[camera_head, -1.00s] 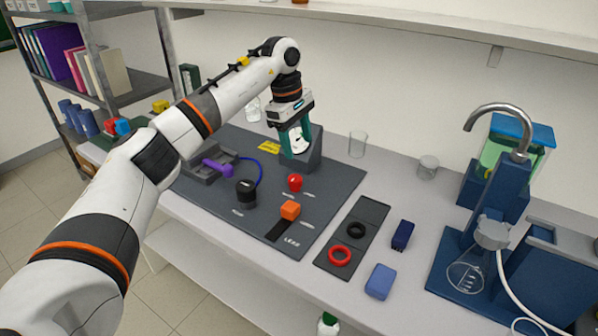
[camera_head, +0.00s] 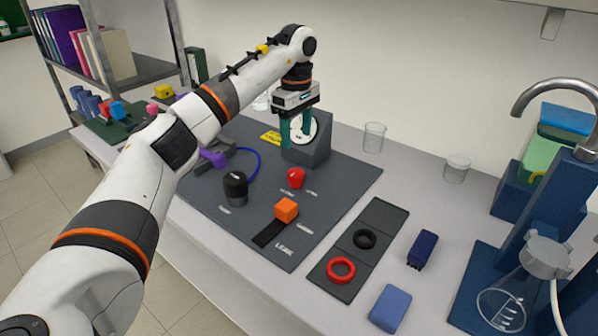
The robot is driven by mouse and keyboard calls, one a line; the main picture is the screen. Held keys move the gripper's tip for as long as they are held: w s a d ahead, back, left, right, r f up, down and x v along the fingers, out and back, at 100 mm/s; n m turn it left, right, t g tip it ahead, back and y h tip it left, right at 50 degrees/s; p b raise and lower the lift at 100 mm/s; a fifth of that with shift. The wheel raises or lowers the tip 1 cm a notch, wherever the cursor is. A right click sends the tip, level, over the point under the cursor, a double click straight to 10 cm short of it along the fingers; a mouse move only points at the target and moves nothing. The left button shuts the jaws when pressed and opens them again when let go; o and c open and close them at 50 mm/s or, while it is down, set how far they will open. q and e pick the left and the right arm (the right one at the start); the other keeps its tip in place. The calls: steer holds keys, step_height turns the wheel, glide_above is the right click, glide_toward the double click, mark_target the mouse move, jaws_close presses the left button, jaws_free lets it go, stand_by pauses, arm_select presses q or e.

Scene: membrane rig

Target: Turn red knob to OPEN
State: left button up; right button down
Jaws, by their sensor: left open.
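The red knob (camera_head: 296,178) stands on the dark rig board (camera_head: 330,205), with small white labels on either side of its base; I cannot read them. My left gripper (camera_head: 298,142) points down with its teal fingers apart and empty. It is behind and above the red knob, in front of the round white gauge (camera_head: 309,130) on its grey stand, and apart from the knob. My right gripper is not in view.
A black knob (camera_head: 235,187) and an orange block handle (camera_head: 286,210) are near the red knob. A purple lever (camera_head: 213,157) and blue tube lie left. A tray (camera_head: 385,216) with red and black rings is right. Glass beakers (camera_head: 374,137) stand behind.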

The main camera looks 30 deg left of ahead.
mark_target(296, 172)
arm_select(q)
steer(key=f, duration=0.5)
steer(key=f+p, duration=0.1)
steer(key=f, duration=0.4)
steer(key=shift+s+f, duration=0.2)
steer(key=shift+f, duration=0.2)
steer(key=shift+c, duration=0.2)
steer(key=c, duration=0.9)
